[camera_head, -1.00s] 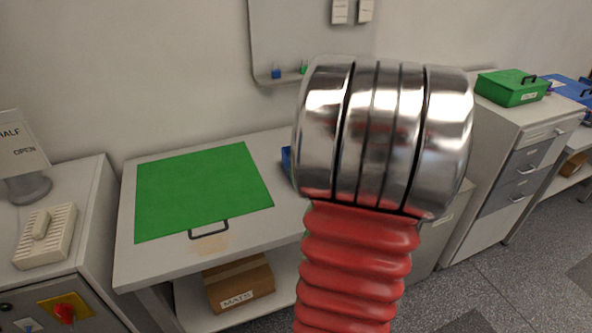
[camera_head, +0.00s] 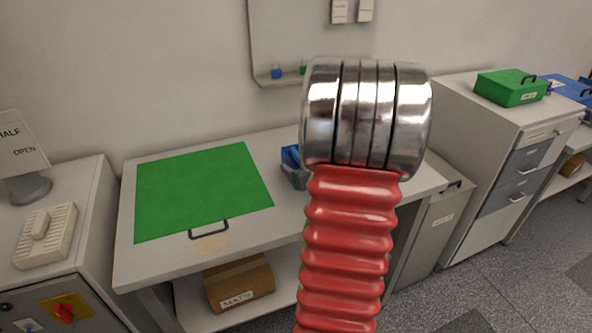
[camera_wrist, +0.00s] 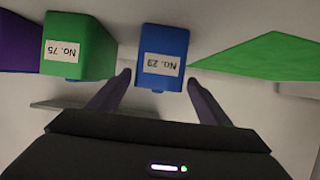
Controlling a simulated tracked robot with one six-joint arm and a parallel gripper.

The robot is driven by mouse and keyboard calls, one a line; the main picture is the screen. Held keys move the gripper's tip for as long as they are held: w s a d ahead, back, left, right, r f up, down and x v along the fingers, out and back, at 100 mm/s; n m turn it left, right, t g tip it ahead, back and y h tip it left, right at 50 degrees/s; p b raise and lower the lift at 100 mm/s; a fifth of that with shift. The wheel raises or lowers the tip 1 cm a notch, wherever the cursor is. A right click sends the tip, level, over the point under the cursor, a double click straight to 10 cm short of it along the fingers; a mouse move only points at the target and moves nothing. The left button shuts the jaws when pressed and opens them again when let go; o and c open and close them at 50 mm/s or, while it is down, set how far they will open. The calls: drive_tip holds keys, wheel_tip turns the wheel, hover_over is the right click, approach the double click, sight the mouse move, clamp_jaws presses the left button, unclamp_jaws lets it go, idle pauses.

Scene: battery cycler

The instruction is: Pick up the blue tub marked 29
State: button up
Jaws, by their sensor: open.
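The blue tub (camera_wrist: 164,42) has a white label that shows upside down in the wrist view and appears to read No. 29. My gripper (camera_wrist: 158,80) is open and empty, with one dark finger toward each side of the tub near its labelled end. I cannot tell whether either finger touches it. In the head view a blue tub (camera_head: 289,156) shows partly on the table, just right of the green mat. A dark grey shape beside it looks like part of my gripper; my arm hides the rest.
A green tub (camera_wrist: 77,48) marked No. 75 stands close to the left of the blue one in the wrist view, with a purple tub (camera_wrist: 18,42) beyond. The flat green mat (camera_head: 200,190) with a dark handle lies on the table (camera_head: 150,262).

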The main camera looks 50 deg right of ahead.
drive_tip(key=shift+x, duration=2.55)
drive_tip(key=shift+d, duration=0.1)
drive_tip(key=shift+r, duration=0.15)
drive_tip(key=c, duration=1.4)
